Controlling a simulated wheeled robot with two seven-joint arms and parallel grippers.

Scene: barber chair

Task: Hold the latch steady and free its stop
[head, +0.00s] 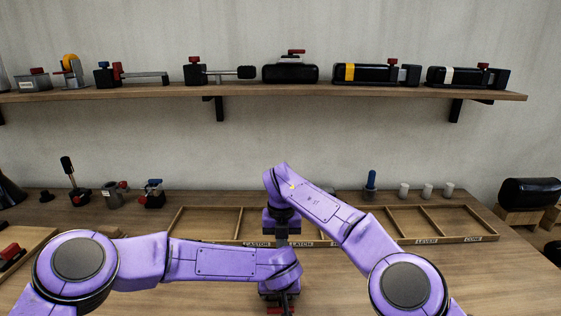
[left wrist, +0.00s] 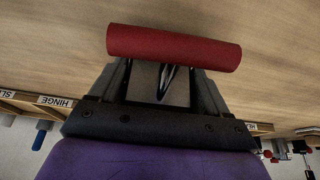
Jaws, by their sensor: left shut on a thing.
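A red cylindrical part (left wrist: 174,48) lies across the fingertips of my left gripper (left wrist: 163,78) in the left wrist view, and the gripper is shut on it. A thin dark piece shows between the fingers. In the head view my left gripper (head: 279,296) points down at the bottom centre, with a bit of red below it. My right gripper (head: 283,224) points down just behind my left wrist, which hides its fingertips. I cannot make out the latch's body or its stop; my arms cover that spot.
A divided wooden tray (head: 340,241) with labels lies behind my arms. A blue-handled tool (head: 371,182) and several pale cups stand behind it. A black lever (head: 74,180) and small fixtures stand at left. A shelf (head: 150,92) above holds several devices. The table at right front is clear.

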